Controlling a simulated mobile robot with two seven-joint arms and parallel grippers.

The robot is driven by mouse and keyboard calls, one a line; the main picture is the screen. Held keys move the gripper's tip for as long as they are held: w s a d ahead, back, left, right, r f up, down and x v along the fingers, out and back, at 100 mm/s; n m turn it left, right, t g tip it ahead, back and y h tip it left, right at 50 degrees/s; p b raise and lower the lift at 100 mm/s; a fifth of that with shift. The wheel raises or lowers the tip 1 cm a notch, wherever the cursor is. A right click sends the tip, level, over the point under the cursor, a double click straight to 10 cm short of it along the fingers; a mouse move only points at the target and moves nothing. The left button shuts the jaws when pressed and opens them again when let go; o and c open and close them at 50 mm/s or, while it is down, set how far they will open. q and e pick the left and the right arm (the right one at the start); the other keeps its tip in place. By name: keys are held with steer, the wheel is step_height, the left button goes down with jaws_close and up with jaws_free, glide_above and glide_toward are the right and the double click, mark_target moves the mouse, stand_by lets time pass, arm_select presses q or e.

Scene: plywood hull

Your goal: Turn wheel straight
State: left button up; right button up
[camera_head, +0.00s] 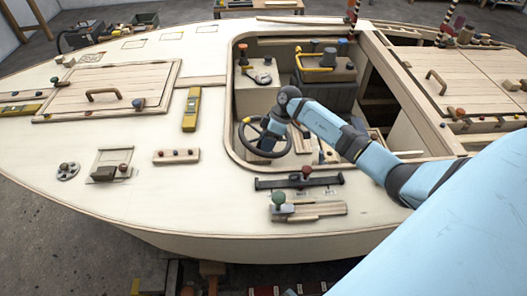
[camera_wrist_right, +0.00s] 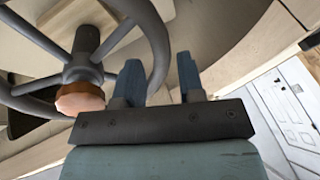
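The steering wheel (camera_head: 252,147) is a dark ring with spokes inside the cockpit opening of the hull. My right gripper is at the wheel's right side in the head view, largely hidden there by my own wrist. In the right wrist view the grey wheel rim (camera_wrist_right: 158,45) curves past my right gripper (camera_wrist_right: 158,82). Its two blue fingers stand apart, with the rim appearing in the gap nearer the left finger. Contact cannot be told. An orange-brown knob (camera_wrist_right: 80,99) sits in front of the spokes. My left gripper is out of view.
A dark box with a yellow handle (camera_head: 318,63) and a lever panel (camera_head: 262,76) stand behind the wheel in the cockpit. A dark bar with a red knob (camera_head: 300,181) lies on the near deck. The deck left of the cockpit has open room.

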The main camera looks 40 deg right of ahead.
steer(key=x, duration=0.2)
steer(key=shift+a+f, duration=0.15)
steer(key=shift+f, duration=0.1)
steer(key=shift+a+f, duration=0.25)
steer(key=shift+f, duration=0.2)
jaws_close()
steer(key=shift+d, duration=0.1)
